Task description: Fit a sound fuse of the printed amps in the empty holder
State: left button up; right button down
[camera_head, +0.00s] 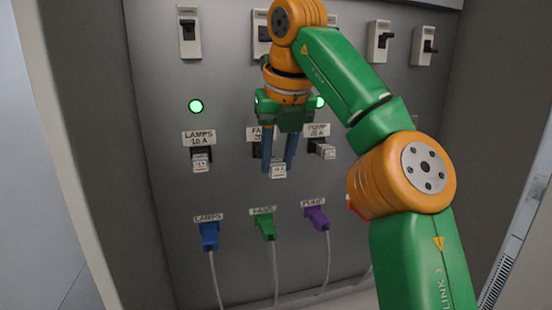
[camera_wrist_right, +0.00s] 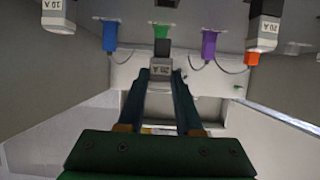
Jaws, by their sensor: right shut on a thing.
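My right gripper (camera_head: 279,160) is shut on a pale fuse (camera_head: 278,171) in front of the panel's FANS column. In the right wrist view, this fuse (camera_wrist_right: 160,72) is between the fingertips, and its print looks like 20 A. The dark fuse holder (camera_head: 256,149) under the FANS label (camera_head: 257,133) is partly behind the fingers; I cannot tell whether the fuse touches it. A fuse (camera_head: 200,162) sits in the LAMPS holder and reads 10 A in the wrist view (camera_wrist_right: 54,17). Another fuse (camera_head: 322,150) sits in the PUMP holder. My left gripper is not in view.
Switches (camera_head: 189,32) line the panel top. Green lamps (camera_head: 195,106) are lit over LAMPS and PUMP. Blue (camera_head: 209,235), green (camera_head: 266,228) and purple (camera_head: 317,217) plugs with cables sit below. My right arm hides the panel's right part. Cabinet side walls flank the panel.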

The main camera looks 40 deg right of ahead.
jog(key=shift+s+a+b, duration=0.25)
jog(key=shift+s, duration=0.25)
jog(key=shift+s+a+b, duration=0.2)
jog(key=shift+s+a, duration=0.05)
jog(key=shift+s, duration=0.2)
jog(key=shift+s+a+b, duration=0.25)
jog(key=shift+s+a, duration=0.15)
jog(key=shift+s, duration=0.35)
jog(key=shift+s+a+b, duration=0.2)
jog(key=shift+s+a, duration=0.2)
jog(key=shift+s, duration=0.35)
